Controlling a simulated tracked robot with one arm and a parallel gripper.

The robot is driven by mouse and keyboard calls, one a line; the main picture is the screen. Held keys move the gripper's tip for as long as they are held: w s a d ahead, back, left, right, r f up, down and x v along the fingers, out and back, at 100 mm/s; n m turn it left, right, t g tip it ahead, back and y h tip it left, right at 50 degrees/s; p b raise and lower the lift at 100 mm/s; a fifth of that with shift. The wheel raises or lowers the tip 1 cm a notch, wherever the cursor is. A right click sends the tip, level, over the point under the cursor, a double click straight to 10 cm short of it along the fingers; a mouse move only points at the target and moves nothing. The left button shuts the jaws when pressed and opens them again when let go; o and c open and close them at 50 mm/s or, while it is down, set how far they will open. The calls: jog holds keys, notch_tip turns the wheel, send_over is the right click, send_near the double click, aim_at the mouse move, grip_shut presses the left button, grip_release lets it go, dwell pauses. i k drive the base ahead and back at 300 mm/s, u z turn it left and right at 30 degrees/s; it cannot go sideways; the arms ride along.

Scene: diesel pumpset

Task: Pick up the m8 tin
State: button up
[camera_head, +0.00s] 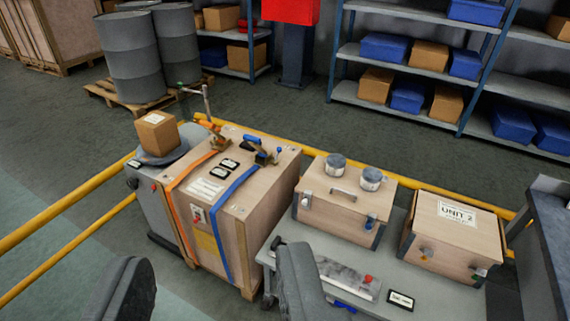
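Two small round tins with grey lids stand upright on the lid of a wooden case with a handle (328,212). The left tin (336,166) is a little farther back than the right tin (371,179). Their labels are too small to read, so I cannot tell which is the m8 tin. My gripper (215,280) shows as two dark fingers at the bottom edge, spread wide apart. It is open with nothing visible between the fingers. Both tins are up and to the right of it, clear of the fingers.
The case stands on a grey cart (395,282) beside a box marked UNIT 2 (456,238). A large strapped crate (250,195) is left of it, with clamps on top. Yellow rails (60,217) run behind. Shelves (345,90) and drums (130,58) stand beyond open floor.

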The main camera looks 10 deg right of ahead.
aim_at(336, 163)
jog(key=u, duration=1.05)
jog(key=i, duration=2.2)
jog(key=z, duration=2.3)
jog(key=i, duration=1)
jog(key=u, duration=0.1)
